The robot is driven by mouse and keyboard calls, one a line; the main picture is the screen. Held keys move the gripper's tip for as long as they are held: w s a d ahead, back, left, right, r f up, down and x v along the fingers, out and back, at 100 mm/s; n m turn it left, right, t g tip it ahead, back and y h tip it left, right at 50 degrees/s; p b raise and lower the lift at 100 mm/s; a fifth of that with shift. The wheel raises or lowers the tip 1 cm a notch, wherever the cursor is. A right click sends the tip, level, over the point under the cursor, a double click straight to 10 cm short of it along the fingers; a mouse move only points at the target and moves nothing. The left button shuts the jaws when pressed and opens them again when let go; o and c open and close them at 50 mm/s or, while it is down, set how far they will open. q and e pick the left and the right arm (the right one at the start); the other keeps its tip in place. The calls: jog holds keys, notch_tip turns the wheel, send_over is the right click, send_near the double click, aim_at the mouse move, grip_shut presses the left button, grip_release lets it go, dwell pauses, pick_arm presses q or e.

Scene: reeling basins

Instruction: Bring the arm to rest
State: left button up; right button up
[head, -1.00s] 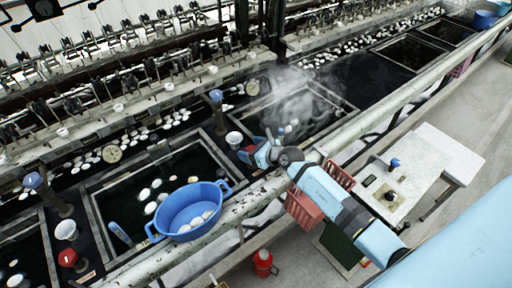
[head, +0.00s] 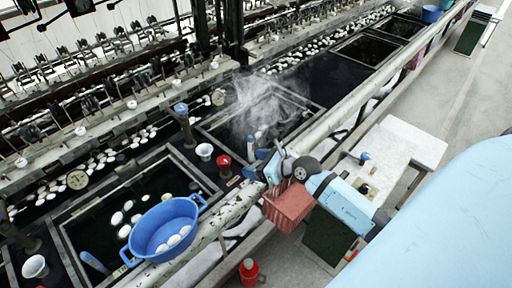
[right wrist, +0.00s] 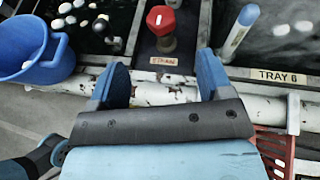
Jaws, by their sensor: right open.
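My right gripper (head: 258,165) is open and empty at the white rail (head: 232,210) along the basins' front edge.
A blue tub (head: 160,232) holding white cocoons sits at the front basin, left of the gripper. A red basket (head: 290,205) hangs beside my forearm. A white table (head: 385,160) stands right. A red bottle (head: 249,271) is on the floor. Steam rises from the middle basin.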

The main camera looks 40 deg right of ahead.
dwell(0.6)
jog(key=s+a+r+m+t+p, duration=0.15)
jog(key=s+a+m+t, duration=0.4)
jog(key=m, duration=1.15)
jog(key=s+a+f+m+g+h+p, duration=0.2)
jog(key=s+a+f+m+g, duration=0.4)
jog(key=m, duration=1.3)
jog(key=s+a+f, duration=0.2)
jog(key=s+f, duration=0.2)
jog(key=s, duration=0.2)
jog(key=shift+a+m+g, duration=0.3)
jog(key=shift+a+g, duration=0.05)
jog(key=shift+a, duration=0.05)
